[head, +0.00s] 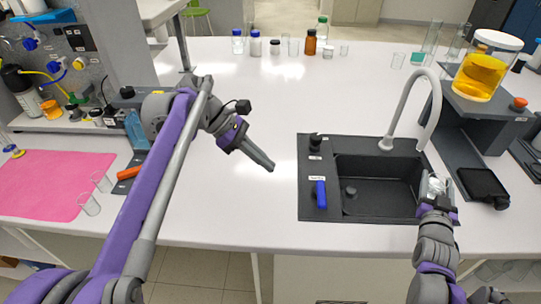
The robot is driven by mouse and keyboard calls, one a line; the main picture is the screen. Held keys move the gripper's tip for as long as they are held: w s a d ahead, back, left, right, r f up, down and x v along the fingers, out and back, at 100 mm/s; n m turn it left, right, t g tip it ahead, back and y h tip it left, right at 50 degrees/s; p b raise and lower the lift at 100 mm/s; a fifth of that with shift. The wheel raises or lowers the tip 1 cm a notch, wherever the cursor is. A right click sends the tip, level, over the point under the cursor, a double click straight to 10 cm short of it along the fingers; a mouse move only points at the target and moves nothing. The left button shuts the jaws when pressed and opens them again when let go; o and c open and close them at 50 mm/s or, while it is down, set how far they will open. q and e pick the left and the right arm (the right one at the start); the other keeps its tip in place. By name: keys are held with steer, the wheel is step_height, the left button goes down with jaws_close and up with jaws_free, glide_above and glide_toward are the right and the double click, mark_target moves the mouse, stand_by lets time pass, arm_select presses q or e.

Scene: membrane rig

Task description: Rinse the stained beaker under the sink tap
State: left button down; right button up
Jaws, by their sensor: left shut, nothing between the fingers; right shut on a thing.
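The dark sink (375,207) is set into the white bench, right of centre. The pale grey tap (405,97) arches over its right side. My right gripper (436,180) is at the sink's right edge, near and below the tap's spout end. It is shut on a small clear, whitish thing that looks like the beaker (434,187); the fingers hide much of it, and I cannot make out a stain. No water stream shows. My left gripper (270,165) is shut and empty above the bench, left of the sink.
A blue lever (320,194) and a black knob (315,141) sit on the sink's left panel. A dark stand with a jar of yellow liquid (483,70) is at right. Bottles (310,44) line the back. Clear beakers (90,204) stand by the pink mat (45,190). The middle bench is clear.

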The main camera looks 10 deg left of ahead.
steer(key=shift+s+d+r+p, duration=0.15)
steer(key=shift+s+r+p, duration=0.4)
steer(key=shift+r, duration=0.15)
steer(key=s+r, duration=0.1)
steer(key=s+r+p, duration=0.1)
steer(key=s, duration=0.1)
steer(key=shift+s+d+r, duration=0.1)
steer(key=shift+d+r, duration=0.05)
steer(key=shift+d, duration=0.2)
stand_by(0.8)
